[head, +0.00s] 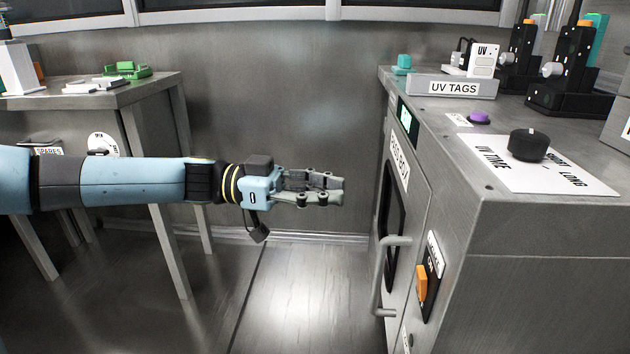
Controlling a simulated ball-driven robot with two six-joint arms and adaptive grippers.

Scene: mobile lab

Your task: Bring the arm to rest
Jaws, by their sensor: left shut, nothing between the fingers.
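My left arm (130,182) stretches in from the left of the head view, roughly level, in light blue with black bands. My left gripper (335,190) is at its end, pointing right, shut and empty. It hangs in free air over the gap between the left table and the right-hand cabinet, apart from both. My right gripper is not in view.
The grey cabinet (560,275) on the right has a door with a handle (386,275) and an orange switch (422,284). On its top are a black knob (527,145), a purple button (479,118) and a UV TAGS tray (450,88). A table (135,93) stands left.

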